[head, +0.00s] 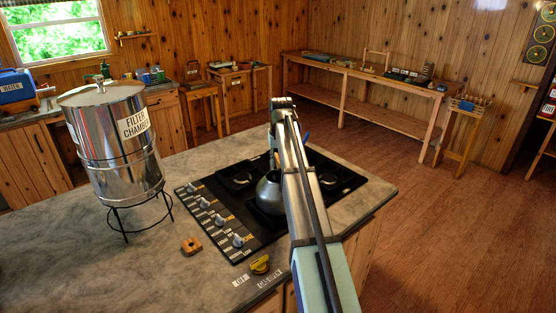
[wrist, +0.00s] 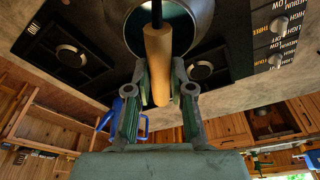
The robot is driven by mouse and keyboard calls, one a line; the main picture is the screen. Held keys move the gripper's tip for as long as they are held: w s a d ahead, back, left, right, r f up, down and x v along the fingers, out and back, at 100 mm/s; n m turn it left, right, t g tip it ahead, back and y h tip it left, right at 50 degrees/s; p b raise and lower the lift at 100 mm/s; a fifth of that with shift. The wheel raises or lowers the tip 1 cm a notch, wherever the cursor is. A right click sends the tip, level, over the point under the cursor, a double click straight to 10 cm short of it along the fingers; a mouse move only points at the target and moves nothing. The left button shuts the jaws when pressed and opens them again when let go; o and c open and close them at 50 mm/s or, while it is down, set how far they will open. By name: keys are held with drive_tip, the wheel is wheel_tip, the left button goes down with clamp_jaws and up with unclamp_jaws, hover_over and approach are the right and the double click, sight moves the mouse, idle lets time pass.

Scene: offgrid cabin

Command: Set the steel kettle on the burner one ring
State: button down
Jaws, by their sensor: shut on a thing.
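The steel kettle (head: 268,194) is a round grey pot over the near part of the black cooktop (head: 222,222), partly hidden behind my arm. In the wrist view, the kettle (wrist: 196,18) fills the top middle, with its pale wooden handle (wrist: 158,50) pointing toward me. My gripper (wrist: 159,78) is shut on this handle, one finger on each side. Burners show at the cooktop's back left (head: 238,177) and right (head: 328,179). The wrist view shows two burners (wrist: 70,57) (wrist: 203,70) and a partly legible ring label. I cannot tell whether the kettle touches the cooktop.
A steel filter chamber (head: 112,150) stands on a wire stand at the counter's left. A small wooden block (head: 191,246) and a yellow item (head: 260,265) lie near the front. A blue object (wrist: 125,105) shows beyond my gripper. Control knobs line the cooktop's left side.

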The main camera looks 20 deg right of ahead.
drive_tip(key=shift+c, duration=1.9)
unclamp_jaws()
drive_tip(key=shift+r, duration=0.1)
drive_tip(key=shift+s+a+r+p, duration=0.1)
drive_tip(key=shift+s+r+p, duration=0.15)
drive_tip(key=shift+r+p, duration=0.6)
drive_tip(key=shift+s+r+p, duration=0.2)
drive_tip(key=shift+r+p, duration=0.05)
drive_tip(key=shift+r, duration=1.15)
drive_tip(key=shift+s+a+r+p, duration=0.1)
drive_tip(key=shift+s+r+p, duration=0.15)
drive_tip(key=shift+r+p, duration=0.6)
drive_tip(key=shift+r+b, duration=0.2)
drive_tip(key=shift+b, duration=0.1)
